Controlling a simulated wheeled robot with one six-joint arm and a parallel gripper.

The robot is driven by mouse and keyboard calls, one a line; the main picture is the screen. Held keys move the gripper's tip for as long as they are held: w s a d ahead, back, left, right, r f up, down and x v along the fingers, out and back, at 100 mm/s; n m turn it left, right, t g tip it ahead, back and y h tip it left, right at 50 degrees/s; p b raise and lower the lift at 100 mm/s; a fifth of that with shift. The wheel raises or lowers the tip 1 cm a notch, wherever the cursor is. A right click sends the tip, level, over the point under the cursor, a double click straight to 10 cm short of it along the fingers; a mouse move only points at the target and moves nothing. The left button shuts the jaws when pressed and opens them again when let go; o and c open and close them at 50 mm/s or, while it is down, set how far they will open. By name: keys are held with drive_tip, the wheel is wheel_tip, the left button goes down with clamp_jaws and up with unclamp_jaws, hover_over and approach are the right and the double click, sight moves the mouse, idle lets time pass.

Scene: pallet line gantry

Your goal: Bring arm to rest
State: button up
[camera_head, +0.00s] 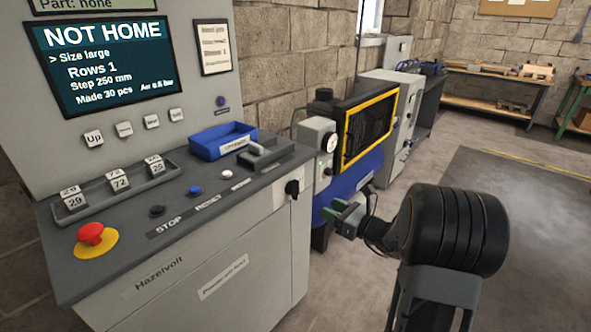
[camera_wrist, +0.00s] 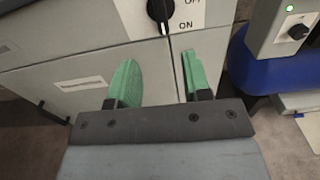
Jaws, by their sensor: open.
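My gripper (camera_head: 343,217) is out in front of the grey control cabinet (camera_head: 225,268), near its right front corner. Its green fingers also show in the wrist view (camera_wrist: 155,85), open and with nothing between them. In the wrist view a black rotary switch (camera_wrist: 158,10) on the cabinet lies beyond the fingers, marked OFF and ON, with its pointer toward ON. The same switch (camera_head: 292,188) shows in the head view. I cannot tell whether the fingers touch the cabinet; they look apart from it. The screen (camera_head: 100,68) reads NOT HOME.
A blue compressor (camera_head: 352,180) with a gauge and yellow-framed grille stands right of the cabinet, close behind my gripper. A red stop button (camera_head: 91,233) and a blue tray (camera_head: 222,141) are on the console top. Open floor (camera_head: 500,220) lies to the right, with workbenches (camera_head: 497,90) behind.

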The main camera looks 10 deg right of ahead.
drive_tip(key=s+a+f+n+g, duration=0.4)
drive_tip(key=s+f+n+g, duration=0.1)
drive_tip(key=n+g, duration=0.15)
drive_tip(key=s+a+r+n+g+h+p, duration=0.1)
drive_tip(key=s+r+n+g+h+p, duration=0.15)
drive_tip(key=s+n, duration=0.25)
drive_tip(key=s+a+r+n+g+h+p, duration=0.1)
drive_tip(key=s+a+n+g+p, duration=0.1)
drive_tip(key=s+n+g+p, duration=0.25)
drive_tip(key=s+r+n+t+h+p, duration=0.1)
drive_tip(key=s+r+n+h+p, duration=0.2)
drive_tip(key=r+n, duration=0.3)
drive_tip(key=s+a+r+n+t+h+p, duration=0.1)
drive_tip(key=s+r+n+h+p, duration=0.2)
drive_tip(key=r, duration=0.9)
drive_tip(key=n+h+p, duration=0.1)
drive_tip(key=n+p, duration=0.2)
drive_tip(key=n, duration=0.1)
drive_tip(key=shift+r, duration=0.15)
drive_tip(key=shift+s+a+t, duration=0.1)
drive_tip(key=shift+a+t, duration=0.05)
drive_tip(key=shift+t, duration=0.1)
